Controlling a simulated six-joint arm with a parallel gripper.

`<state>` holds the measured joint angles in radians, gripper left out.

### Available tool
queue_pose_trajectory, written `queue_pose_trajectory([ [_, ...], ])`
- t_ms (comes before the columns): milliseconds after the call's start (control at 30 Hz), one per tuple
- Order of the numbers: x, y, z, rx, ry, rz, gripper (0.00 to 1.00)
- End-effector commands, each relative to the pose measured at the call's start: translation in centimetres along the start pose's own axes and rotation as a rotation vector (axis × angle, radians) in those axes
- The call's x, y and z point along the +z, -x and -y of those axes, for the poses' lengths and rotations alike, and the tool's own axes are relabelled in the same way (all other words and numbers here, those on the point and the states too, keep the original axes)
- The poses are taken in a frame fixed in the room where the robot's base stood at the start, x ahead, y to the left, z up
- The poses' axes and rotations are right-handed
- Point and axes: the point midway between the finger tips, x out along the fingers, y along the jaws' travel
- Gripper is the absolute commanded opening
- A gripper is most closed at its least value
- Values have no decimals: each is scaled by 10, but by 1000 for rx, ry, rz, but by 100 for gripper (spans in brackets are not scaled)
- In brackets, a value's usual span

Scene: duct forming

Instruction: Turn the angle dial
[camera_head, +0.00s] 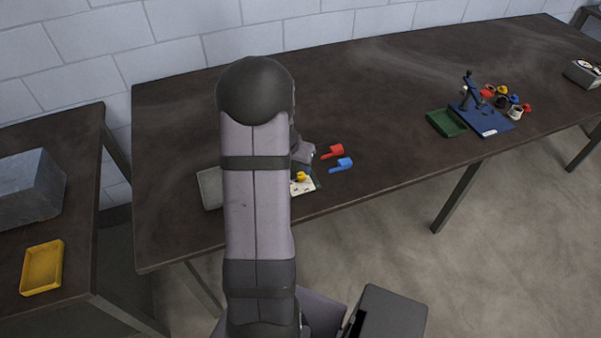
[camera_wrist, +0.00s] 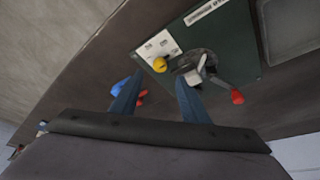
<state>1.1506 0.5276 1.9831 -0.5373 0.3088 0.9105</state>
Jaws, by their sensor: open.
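A dark green board (camera_wrist: 232,35) carries a white marked panel (camera_wrist: 158,45) with a yellow knob (camera_wrist: 160,64) at its edge. Beside the knob is a round grey part (camera_wrist: 200,62) with a pale lever across it and a red tip (camera_wrist: 237,97). I cannot tell which of these is the angle dial. My gripper (camera_wrist: 158,80) is open, its two fingers apart and empty. The yellow knob shows just beyond the gap between the fingertips; the right fingertip overlaps the grey part's edge. In the head view my arm hides most of the board, but the yellow knob (camera_head: 301,176) shows.
A red piece (camera_head: 332,152) and a blue piece (camera_head: 342,165) lie right of the board. A grey tray (camera_head: 209,188) is left of it. A green tray (camera_head: 446,123) and a blue board (camera_head: 482,119) stand farther right. The table between is clear.

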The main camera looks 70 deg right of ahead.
Motion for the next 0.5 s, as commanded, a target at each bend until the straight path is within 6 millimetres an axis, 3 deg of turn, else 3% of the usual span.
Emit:
queue_pose_trajectory([
  [167,1,-8,-1,2,2,3,41],
  [500,1,-47,-1,2,2,4,41],
])
